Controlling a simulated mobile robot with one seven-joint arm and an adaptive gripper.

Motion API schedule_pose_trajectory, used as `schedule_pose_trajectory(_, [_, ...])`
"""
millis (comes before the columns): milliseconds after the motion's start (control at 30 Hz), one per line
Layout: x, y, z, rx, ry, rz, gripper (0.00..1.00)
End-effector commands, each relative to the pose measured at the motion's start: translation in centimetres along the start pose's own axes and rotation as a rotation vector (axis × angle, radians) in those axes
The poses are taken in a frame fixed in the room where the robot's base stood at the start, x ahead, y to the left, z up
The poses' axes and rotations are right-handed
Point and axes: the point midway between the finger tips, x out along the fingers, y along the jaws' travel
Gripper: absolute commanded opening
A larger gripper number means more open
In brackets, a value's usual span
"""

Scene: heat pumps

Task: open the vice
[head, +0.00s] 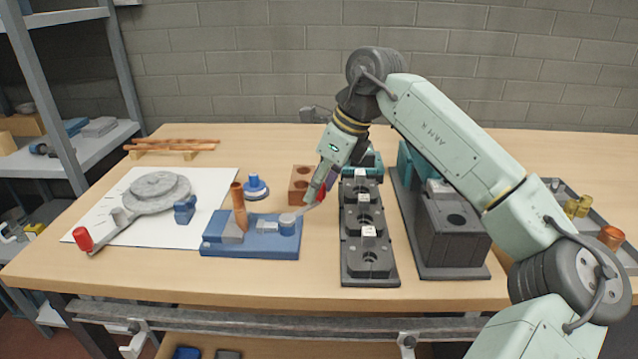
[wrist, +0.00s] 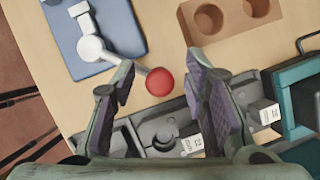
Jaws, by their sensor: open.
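The vice (head: 265,245) has a blue base on the bench, left of centre in the head view. A copper pipe (head: 239,208) stands upright at its grey jaws. Its grey lever (wrist: 125,58) runs from a round pivot to a red knob (wrist: 160,82) at its right end. My gripper (head: 314,197) is at the knob end of the lever. In the wrist view, my gripper (wrist: 165,88) is open, with the red knob between its two fingers in the picture. I cannot tell whether either finger touches it. In the head view the fingers partly hide the knob.
A brown block with holes (head: 300,183) stands just behind the lever. A dark row of sockets (head: 352,258) lies close to the right, then a larger dark unit (head: 440,235). A white sheet with a grey round tool (head: 155,190) lies left.

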Motion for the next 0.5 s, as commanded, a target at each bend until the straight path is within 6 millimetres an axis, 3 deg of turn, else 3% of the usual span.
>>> schedule_pose_trajectory(167, [-2.3,-0.1,0.1,0.001,-0.002,-0.004,0.41])
schedule_pose_trajectory(500, [-9.3,-0.1,0.0,0.002,-0.001,-0.004,0.41])
